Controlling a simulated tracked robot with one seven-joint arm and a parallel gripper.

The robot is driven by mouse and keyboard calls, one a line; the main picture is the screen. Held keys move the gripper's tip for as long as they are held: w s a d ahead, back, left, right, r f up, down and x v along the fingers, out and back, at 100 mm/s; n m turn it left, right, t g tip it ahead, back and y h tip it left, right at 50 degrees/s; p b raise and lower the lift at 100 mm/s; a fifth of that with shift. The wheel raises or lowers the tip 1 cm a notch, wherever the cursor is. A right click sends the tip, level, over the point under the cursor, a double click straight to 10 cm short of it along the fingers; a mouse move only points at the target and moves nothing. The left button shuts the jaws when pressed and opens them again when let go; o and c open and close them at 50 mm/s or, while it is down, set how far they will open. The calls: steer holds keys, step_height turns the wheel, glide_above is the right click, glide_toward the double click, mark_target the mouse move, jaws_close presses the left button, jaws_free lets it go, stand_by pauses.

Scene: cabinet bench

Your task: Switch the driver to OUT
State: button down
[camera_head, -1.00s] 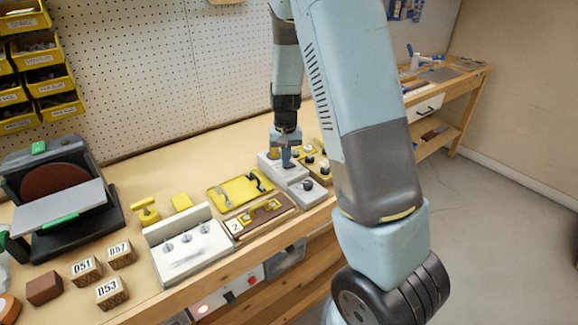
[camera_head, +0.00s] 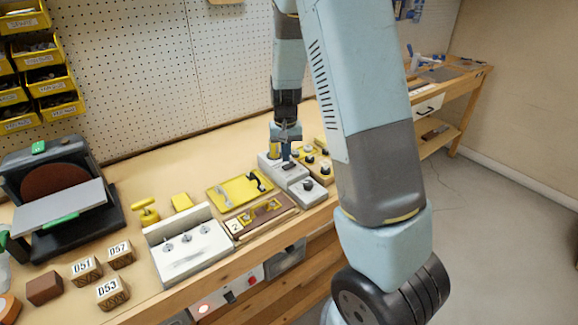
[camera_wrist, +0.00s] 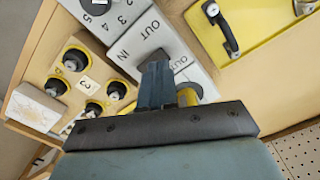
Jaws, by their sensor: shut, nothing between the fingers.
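A grey block (camera_wrist: 166,42) in the wrist view carries the words OUT and IN, and a second OUT label shows beside my fingers. I cannot tell which block is the driver. In the head view, a grey block with a dark part on top (camera_head: 288,165) stands below my gripper (camera_head: 286,155). My gripper also shows in the wrist view (camera_wrist: 156,66). Its fingers are together, empty, pointing down over the blocks. A yellow rounded part (camera_wrist: 188,96) is partly hidden behind the fingers. The fingers hide part of the labelled block, so its switch position cannot be read.
A grey numbered dial block (camera_wrist: 96,8) adjoins the labelled block. A yellow tray with a black handle (camera_head: 228,194), a brown fixture (camera_head: 262,216) and a white block with several toggles (camera_head: 186,254) lie to the left.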

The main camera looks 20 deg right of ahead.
mark_target(286, 167)
steer(key=shift+r, duration=2.45)
steer(key=s+r+n+t+y, duration=0.1)
steer(key=s+r+t, duration=0.2)
steer(key=s+r, duration=1.05)
steer(key=s+r+t, duration=0.1)
steer(key=s+r, duration=0.2)
steer(key=s, duration=0.4)
steer(key=s+r+n+t+h, duration=0.1)
steer(key=s+r, duration=0.3)
steer(key=s, duration=0.3)
steer(key=shift+s+a+r+t, duration=0.15)
steer(key=shift+s+r+t, duration=0.15)
steer(key=shift+s, duration=0.1)
steer(key=shift+w, duration=0.15)
